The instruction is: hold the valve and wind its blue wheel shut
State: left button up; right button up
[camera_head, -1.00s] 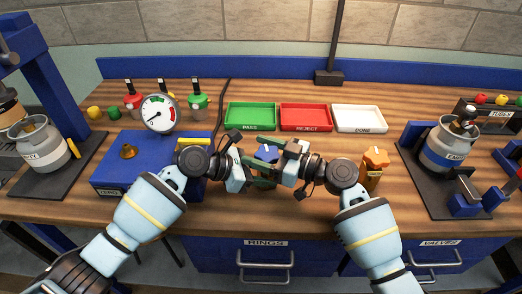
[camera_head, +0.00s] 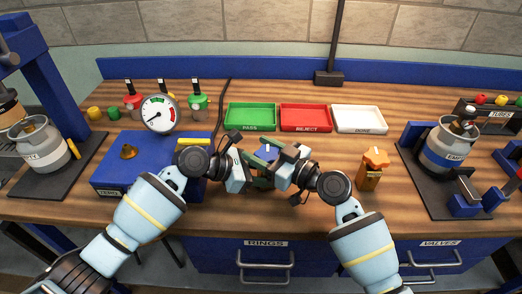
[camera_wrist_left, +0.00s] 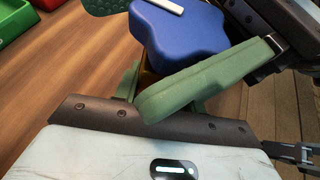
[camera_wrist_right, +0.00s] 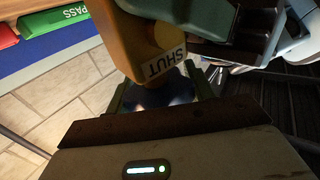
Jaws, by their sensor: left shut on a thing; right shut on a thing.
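The valve's blue wheel (camera_head: 266,152) shows between my two grippers over the front middle of the bench. It is large in the left wrist view (camera_wrist_left: 180,35), with a white mark on top. The valve's orange-brown body (camera_wrist_right: 140,40) carries a "SHUT" label in the right wrist view. My left gripper (camera_head: 256,172) comes from the left and is shut on the valve body, mostly hidden below the wheel. My right gripper (camera_head: 278,166) comes from the right, tilted, and is shut on the blue wheel. The fingers hide much of the valve.
A second valve with an orange wheel (camera_head: 375,158) stands just right of my right gripper. Behind are a green PASS tray (camera_head: 251,127), a red REJECT tray (camera_head: 305,128) and a white tray (camera_head: 359,130). A blue box with a gauge (camera_head: 130,180) is at left.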

jog(key=shift+w+d+f+m+t+h, duration=0.1)
jog(key=shift+m+t+h, duration=0.8)
jog(key=shift+t+h, duration=0.1)
jog(key=shift+w+d+f+m+t+h, duration=0.1)
jog(key=shift+m+t+h, duration=0.8)
jog(key=shift+t+h, duration=0.1)
jog(key=shift+m, duration=0.3)
jog(key=o, duration=0.7)
jog(key=shift+r, duration=0.1)
jog(key=v, duration=1.2)
jog(key=shift+s, duration=0.15)
jog(key=shift+a, duration=0.1)
